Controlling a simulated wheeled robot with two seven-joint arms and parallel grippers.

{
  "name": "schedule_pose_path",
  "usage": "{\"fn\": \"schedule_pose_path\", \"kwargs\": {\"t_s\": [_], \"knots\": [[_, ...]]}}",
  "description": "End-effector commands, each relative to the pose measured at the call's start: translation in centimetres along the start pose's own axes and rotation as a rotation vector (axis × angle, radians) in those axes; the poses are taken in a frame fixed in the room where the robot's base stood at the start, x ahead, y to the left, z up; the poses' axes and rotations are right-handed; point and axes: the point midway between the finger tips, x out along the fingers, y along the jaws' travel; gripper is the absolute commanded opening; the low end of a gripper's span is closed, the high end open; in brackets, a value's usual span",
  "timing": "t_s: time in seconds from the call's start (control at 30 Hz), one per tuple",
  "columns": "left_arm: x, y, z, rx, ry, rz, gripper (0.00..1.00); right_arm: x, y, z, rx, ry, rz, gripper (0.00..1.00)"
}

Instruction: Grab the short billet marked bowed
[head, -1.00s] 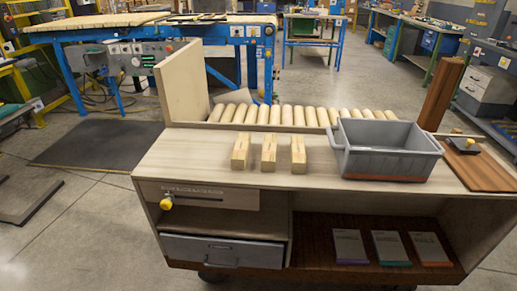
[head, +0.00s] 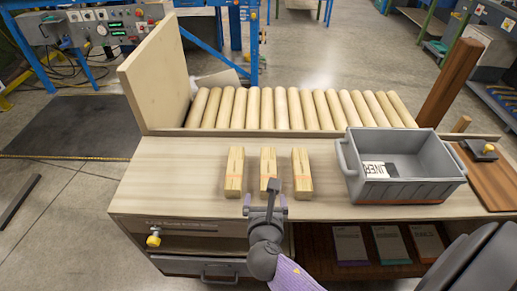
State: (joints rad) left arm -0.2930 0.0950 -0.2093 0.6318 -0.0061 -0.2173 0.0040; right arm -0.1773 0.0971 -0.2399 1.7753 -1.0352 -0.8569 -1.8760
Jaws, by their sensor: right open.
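Three short wooden billets lie side by side on the pale bench top: a left one (head: 234,172), a middle one (head: 267,165) and a right one (head: 301,173). Any written marks are too small to read, so I cannot tell which is the bowed one. My right gripper (head: 265,203) is open and empty at the front end of the middle billet, partly covering it. I cannot tell whether it touches. My left gripper is not in view.
A grey bin (head: 410,190) with a black-and-white label inside stands right of the billets. A row of round rods (head: 290,108) lies behind, with an upright board (head: 155,75) at left. A brown board (head: 488,180) lies far right. The bench top left of the billets is clear.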

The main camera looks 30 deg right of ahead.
Motion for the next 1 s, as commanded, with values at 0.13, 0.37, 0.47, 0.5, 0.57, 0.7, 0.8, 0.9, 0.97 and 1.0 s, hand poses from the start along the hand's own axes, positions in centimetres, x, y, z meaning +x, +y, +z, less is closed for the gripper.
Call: {"fn": "schedule_pose_path", "kwargs": {"t_s": [0.13,0.37,0.47,0.5,0.57,0.7,0.8,0.9,0.97,1.0], "knots": [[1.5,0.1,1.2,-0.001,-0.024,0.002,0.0,3.0,-0.1,-0.2,-0.01,-0.006,-0.003,1.0],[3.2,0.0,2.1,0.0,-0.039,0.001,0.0,7.1,-0.6,-0.1,-0.008,-0.005,-0.003,1.0],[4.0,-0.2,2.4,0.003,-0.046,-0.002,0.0,8.9,-0.7,-0.1,-0.009,-0.003,-0.003,1.0],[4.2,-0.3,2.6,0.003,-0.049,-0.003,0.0,9.3,-0.7,0.0,-0.008,-0.003,-0.001,1.0],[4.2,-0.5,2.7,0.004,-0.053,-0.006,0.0,9.6,-0.7,0.1,-0.008,-0.002,-0.001,1.0],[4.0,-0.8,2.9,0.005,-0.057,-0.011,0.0,9.6,-0.7,0.4,-0.008,-0.003,0.0,1.0],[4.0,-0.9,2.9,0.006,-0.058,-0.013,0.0,9.6,-0.7,0.4,-0.007,-0.002,0.0,0.89],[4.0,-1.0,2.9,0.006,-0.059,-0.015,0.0,9.6,-0.7,0.3,-0.007,-0.002,0.0,0.68],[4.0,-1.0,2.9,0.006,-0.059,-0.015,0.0,9.6,-0.7,0.3,-0.007,-0.002,0.0,0.56],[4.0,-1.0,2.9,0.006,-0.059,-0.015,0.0,9.6,-0.7,0.3,-0.007,-0.002,0.0,0.47]]}}
